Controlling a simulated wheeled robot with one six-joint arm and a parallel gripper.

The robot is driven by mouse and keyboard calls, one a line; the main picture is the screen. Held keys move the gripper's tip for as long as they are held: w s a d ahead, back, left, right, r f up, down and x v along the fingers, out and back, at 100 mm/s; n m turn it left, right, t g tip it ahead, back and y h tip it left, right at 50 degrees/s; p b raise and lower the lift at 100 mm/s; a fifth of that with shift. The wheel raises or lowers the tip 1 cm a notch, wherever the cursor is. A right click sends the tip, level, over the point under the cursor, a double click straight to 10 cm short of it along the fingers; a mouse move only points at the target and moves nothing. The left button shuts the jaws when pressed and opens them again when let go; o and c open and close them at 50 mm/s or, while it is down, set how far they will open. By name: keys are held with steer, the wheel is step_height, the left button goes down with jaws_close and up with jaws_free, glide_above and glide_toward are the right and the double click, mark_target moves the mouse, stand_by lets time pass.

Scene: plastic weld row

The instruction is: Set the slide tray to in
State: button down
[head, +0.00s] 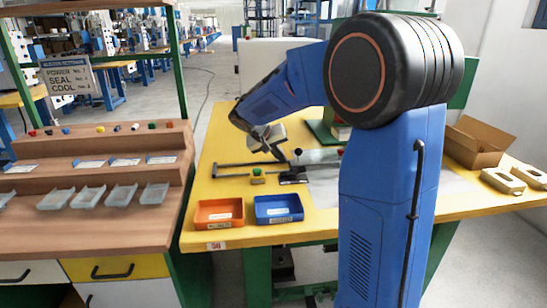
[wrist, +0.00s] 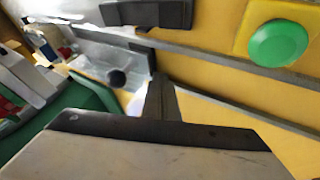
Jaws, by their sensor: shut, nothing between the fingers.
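The slide tray (head: 318,156) looks like a grey metal plate with a black ball knob (head: 298,152), on the yellow table. In the wrist view the tray (wrist: 105,58) lies at upper left, with the knob (wrist: 117,78) standing up near its edge. Two dark rails (head: 236,164) run out to the left of it, with no plate between them there. My gripper (head: 281,157) is shut and empty, low over the rails just left of the knob. In the wrist view its fingers (wrist: 162,100) appear beside the knob, apparently apart from it. My arm hides the tray's right part.
A green button (head: 257,171) on a yellow box and a dark block (head: 293,175) sit in front of the rails. Orange (head: 219,212) and blue (head: 278,209) bins stand at the table's front. A cardboard box (head: 477,142) is at right.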

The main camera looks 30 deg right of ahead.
mark_target(294, 161)
steer(key=shift+s+d, duration=0.1)
steer(key=shift+d, duration=0.2)
steer(key=shift+s+d, duration=0.25)
steer(key=shift+d, duration=0.45)
steer(key=shift+s+d, duration=0.2)
steer(key=shift+d, duration=0.45)
steer(key=shift+s+d, duration=0.25)
steer(key=shift+d, duration=0.45)
